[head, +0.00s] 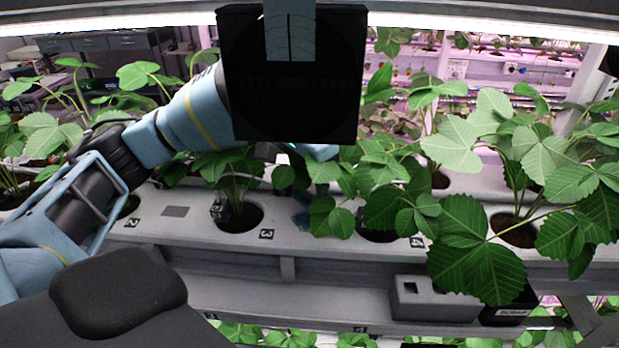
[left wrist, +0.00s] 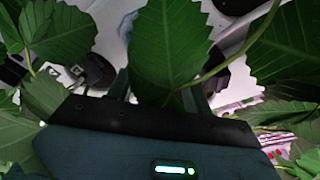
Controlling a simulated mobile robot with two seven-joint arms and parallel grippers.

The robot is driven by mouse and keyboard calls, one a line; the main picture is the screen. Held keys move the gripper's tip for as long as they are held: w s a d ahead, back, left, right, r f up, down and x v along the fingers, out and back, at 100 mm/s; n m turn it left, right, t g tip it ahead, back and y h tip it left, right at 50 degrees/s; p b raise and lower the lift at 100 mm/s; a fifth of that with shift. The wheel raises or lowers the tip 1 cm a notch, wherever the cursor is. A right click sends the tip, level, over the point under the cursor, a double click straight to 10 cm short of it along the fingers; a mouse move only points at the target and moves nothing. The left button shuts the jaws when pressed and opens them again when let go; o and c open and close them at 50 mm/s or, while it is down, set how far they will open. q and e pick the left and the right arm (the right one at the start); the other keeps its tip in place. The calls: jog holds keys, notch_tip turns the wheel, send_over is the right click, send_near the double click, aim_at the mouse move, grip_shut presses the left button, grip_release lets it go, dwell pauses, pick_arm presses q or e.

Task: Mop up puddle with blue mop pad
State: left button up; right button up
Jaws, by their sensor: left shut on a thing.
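My left arm reaches in from the left over the white planting gutter (head: 180,232). My left gripper (head: 302,190) is low among the leaves by the gutter top, mostly hidden in the head view. In the left wrist view my left gripper (left wrist: 160,92) points down at the gutter, with a large leaf across its fingers. It is shut on the blue mop pad, of which only a dim blue-grey patch (head: 301,216) shows below the fingers. I cannot make out a puddle; leaves cover much of the surface. My right gripper is not in view.
Strawberry plants (head: 470,250) grow from round holes in the gutter, and their leaves crowd the gripper. A grey box (head: 432,302) and a black labelled bin (head: 510,310) stand on the lower ledge. A dark square panel (head: 293,100) blocks the upper middle.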

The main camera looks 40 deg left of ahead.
aim_at(310, 208)
pick_arm(q)
jog(key=shift+s+d+p, duration=0.15)
jog(key=shift+s+d, duration=0.2)
jog(key=shift+s, duration=0.3)
jog(key=shift+s+d+p, duration=0.15)
jog(key=shift+s+d, duration=0.2)
jog(key=shift+s, duration=0.25)
jog(key=shift+s+d, duration=0.25)
jog(key=shift+s, duration=0.1)
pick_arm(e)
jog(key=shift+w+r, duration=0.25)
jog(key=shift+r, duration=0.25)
pick_arm(q)
jog(key=shift+s+d, duration=0.35)
jog(key=shift+s, duration=0.2)
jog(key=shift+s+d+f, duration=0.1)
jog(key=shift+s+d, duration=0.2)
jog(key=shift+s, duration=0.2)
jog(key=shift+s+d+f, duration=0.1)
jog(key=shift+s+d, duration=0.2)
jog(key=shift+s, duration=0.2)
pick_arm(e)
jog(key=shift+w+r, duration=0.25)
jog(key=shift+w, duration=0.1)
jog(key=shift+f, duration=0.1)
